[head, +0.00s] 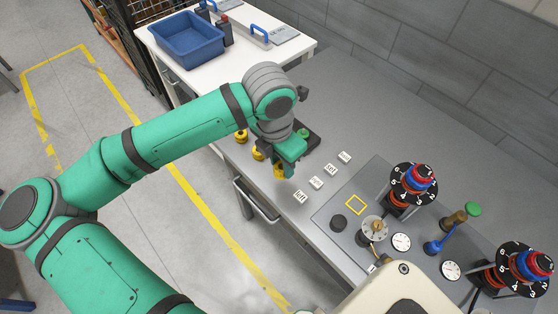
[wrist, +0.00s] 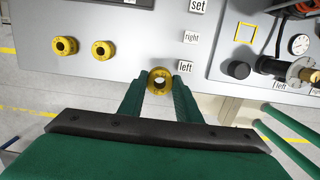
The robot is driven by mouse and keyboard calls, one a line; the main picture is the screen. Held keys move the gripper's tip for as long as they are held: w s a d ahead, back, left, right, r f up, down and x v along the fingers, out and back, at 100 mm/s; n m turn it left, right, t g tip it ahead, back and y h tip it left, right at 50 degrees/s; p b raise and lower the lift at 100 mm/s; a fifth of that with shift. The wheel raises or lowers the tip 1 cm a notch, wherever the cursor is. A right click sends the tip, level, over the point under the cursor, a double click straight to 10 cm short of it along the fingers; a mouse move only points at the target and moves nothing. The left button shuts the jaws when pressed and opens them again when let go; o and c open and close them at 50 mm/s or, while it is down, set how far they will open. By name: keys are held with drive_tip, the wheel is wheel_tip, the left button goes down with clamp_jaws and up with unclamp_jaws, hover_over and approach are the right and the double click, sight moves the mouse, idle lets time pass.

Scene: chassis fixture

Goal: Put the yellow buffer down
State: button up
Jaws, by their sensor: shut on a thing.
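My gripper (head: 282,168) is over the front part of the grey bench. It is shut on a yellow buffer (wrist: 161,72), a round piece with a hole in its top, held upright between the fingertips. In the head view the held buffer (head: 279,174) shows below the fingers, partly hidden. I cannot tell whether it touches the bench. Two more yellow buffers stand to its left in the wrist view, one nearer (wrist: 104,50) and one farther (wrist: 64,46). White label blocks, "left" (wrist: 186,67), "right" (wrist: 191,37) and "set" (wrist: 198,6), stand to its right.
A raised grey panel to the right bears a yellow square outline (head: 356,204), a black knob (head: 338,223), gauges and numbered dials (head: 413,184). A dark tray (head: 313,139) lies behind my gripper. A blue bin (head: 187,40) stands on the white table. The bench's back is clear.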

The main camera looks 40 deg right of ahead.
drive_tip(key=s+a+r, duration=0.4)
drive_tip(key=s, duration=0.4)
drive_tip(key=shift+a+r, duration=0.15)
drive_tip(key=shift+r, duration=0.05)
drive_tip(key=shift+s+a, duration=0.1)
